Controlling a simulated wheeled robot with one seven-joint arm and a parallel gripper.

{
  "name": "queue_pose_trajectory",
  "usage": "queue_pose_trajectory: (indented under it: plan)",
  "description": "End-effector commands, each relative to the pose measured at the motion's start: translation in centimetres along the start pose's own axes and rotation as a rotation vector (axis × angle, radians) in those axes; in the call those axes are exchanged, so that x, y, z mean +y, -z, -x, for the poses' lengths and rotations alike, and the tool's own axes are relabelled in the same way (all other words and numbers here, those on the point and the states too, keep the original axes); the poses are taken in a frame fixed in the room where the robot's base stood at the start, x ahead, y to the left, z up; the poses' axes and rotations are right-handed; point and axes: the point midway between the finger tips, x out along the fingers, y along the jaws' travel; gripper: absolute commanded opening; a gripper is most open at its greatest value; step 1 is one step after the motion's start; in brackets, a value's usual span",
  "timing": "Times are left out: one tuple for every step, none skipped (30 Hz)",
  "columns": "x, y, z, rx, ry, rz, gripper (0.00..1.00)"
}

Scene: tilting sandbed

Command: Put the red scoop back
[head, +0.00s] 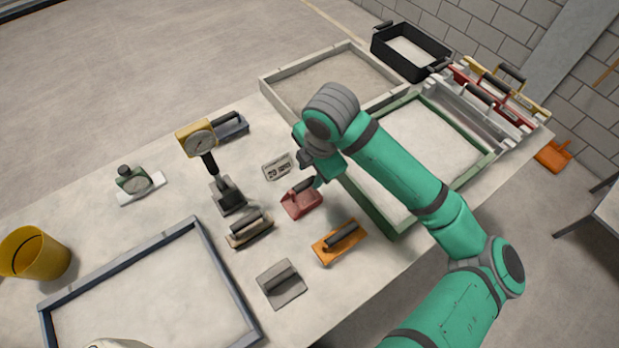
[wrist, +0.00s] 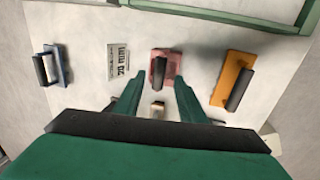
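The red scoop (head: 300,204) lies on the table just left of the green-framed sandbed, its dark handle towards my arm. In the wrist view the red scoop (wrist: 173,68) is in the upper middle, its handle between my fingers in the picture. My gripper (wrist: 158,82) is open and empty, with a finger on each side of the handle. I cannot tell how far above the handle the fingertips are. In the head view my gripper (head: 315,180) is close to the scoop and partly hidden by my own wrist.
An orange float (head: 340,243), a grey float (head: 281,284), a tan float (head: 249,229) and a small printed plate (head: 278,166) lie around the scoop. The green frame (head: 473,166) is right; a rack (head: 488,118) with red and yellow tools lies beyond.

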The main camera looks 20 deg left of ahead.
Motion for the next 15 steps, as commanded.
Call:
queue_pose_trajectory:
  plan:
    - [0.1,0.0,1.0,-0.003,-0.002,0.004,0.37]
    - [0.1,0.0,1.5,-0.002,-0.002,0.004,0.37]
    - [0.1,0.1,2.1,-0.002,-0.002,0.004,0.37]
    - [0.1,0.1,2.6,-0.002,-0.001,0.003,0.37]
    - [0.1,0.1,3.0,-0.001,-0.001,0.003,0.37]
    - [0.1,0.1,3.4,-0.001,-0.001,0.003,0.37]
    - [0.1,0.1,3.7,-0.001,-0.001,0.003,0.37]
    - [0.1,0.1,4.0,-0.001,-0.001,0.003,0.37]
    - [0.1,0.1,4.3,-0.001,-0.001,0.003,0.37]
    - [0.1,0.1,4.4,-0.001,0.000,0.003,0.37]
    - [0.1,0.1,4.5,-0.001,0.000,0.003,0.37]
    - [0.1,0.1,4.7,-0.001,0.000,0.003,0.37]
    - [0.1,0.1,4.7,-0.001,0.000,0.003,0.37]
    - [0.1,0.1,4.8,-0.001,0.000,0.002,0.37]
    - [0.1,0.1,4.8,-0.001,0.000,0.002,0.37]
